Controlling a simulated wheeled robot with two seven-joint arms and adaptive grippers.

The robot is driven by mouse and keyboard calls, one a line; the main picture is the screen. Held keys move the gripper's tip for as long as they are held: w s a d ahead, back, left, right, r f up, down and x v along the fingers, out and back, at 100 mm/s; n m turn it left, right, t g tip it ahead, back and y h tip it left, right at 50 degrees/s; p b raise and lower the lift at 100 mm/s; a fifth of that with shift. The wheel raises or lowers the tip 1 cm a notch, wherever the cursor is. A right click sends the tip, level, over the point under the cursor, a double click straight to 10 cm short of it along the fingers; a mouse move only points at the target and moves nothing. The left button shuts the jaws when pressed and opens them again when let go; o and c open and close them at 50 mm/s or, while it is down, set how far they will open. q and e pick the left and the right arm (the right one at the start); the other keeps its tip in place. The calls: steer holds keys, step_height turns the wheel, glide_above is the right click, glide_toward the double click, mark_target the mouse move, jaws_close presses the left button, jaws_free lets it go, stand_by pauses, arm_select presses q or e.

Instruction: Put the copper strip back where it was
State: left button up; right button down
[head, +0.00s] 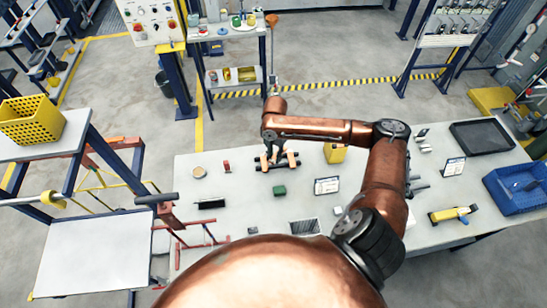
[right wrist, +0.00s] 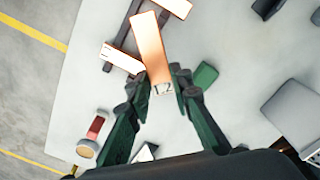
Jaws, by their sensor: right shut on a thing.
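My right gripper (head: 273,150) is over the small dark rack (head: 277,166) on the white table. In the right wrist view the gripper (right wrist: 156,82) is shut on a copper strip (right wrist: 150,46), near its end marked "L2". The strip points away from the fingers and overlaps the dark rails of the rack (right wrist: 124,36); I cannot tell whether it touches them. Another copper strip (right wrist: 120,58) lies across the rails on the left, and another (right wrist: 178,7) is at the top edge. My left gripper is not in view.
A green block (right wrist: 205,74) lies close to the right finger; it also shows in the head view (head: 279,190). A red piece (head: 226,167), a round disc (head: 199,172), a yellow box (head: 335,153) and a label stand (head: 327,186) surround the rack. A blue bin (head: 517,202) is far right.

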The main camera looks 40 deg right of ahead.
mark_target(274, 155)
steer(key=f, duration=0.1)
steer(key=w+d+f, duration=0.1)
steer(key=shift+w+d+f, duration=0.1)
steer(key=shift+w+f, duration=0.15)
steer(key=shift+f, duration=0.05)
steer(key=shift+d+f, duration=0.2)
steer(key=shift+f, duration=0.1)
steer(key=f, duration=0.1)
steer(key=w+f+p, duration=0.1)
steer(key=f, duration=0.1)
steer(key=shift+f, duration=0.15)
steer(key=shift+d+f, duration=0.1)
steer(key=shift+f, duration=0.1)
steer(key=shift+s, duration=0.2)
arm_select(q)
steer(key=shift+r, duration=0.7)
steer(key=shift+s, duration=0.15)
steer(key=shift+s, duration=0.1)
arm_select(e)
steer(key=shift+f, duration=0.4)
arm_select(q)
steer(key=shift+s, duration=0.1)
arm_select(e)
steer(key=shift+f, duration=0.25)
